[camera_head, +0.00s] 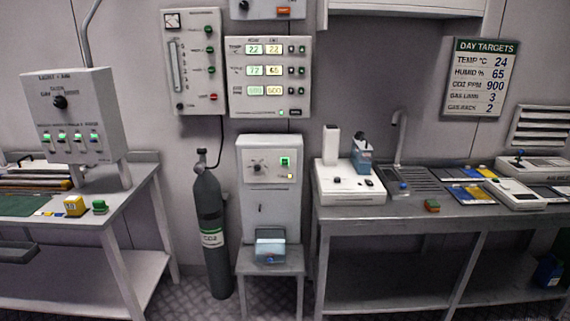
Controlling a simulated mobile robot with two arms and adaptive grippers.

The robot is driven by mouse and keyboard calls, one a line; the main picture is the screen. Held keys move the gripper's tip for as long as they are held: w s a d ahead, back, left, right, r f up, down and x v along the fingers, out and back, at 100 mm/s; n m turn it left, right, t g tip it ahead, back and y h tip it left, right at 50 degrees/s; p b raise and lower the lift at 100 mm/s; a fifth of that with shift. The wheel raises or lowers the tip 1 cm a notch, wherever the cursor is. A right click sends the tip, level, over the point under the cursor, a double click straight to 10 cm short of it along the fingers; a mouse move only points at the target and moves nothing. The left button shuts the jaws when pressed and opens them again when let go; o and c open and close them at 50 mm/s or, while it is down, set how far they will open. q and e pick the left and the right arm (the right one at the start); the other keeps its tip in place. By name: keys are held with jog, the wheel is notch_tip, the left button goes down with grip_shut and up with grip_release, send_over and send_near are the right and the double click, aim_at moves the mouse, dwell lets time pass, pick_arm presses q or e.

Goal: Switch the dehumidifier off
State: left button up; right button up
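A tall pale grey unit (268,222), which looks like the dehumidifier, stands on a small grey stand (270,268) in the middle. Its upper panel has a round knob (258,168), a lit green switch (285,161) and a small yellowish light (290,176) below the switch. A bluish clear container (270,247) sits at its foot. Neither of my grippers is in view.
A dark CO2 cylinder (208,215) stands just left of the unit. Benches flank it, with a switch box (72,118) at left and a white instrument (348,185) at right. Wall panels (268,50) hang above. A day targets board (480,78) shows humidity 65.

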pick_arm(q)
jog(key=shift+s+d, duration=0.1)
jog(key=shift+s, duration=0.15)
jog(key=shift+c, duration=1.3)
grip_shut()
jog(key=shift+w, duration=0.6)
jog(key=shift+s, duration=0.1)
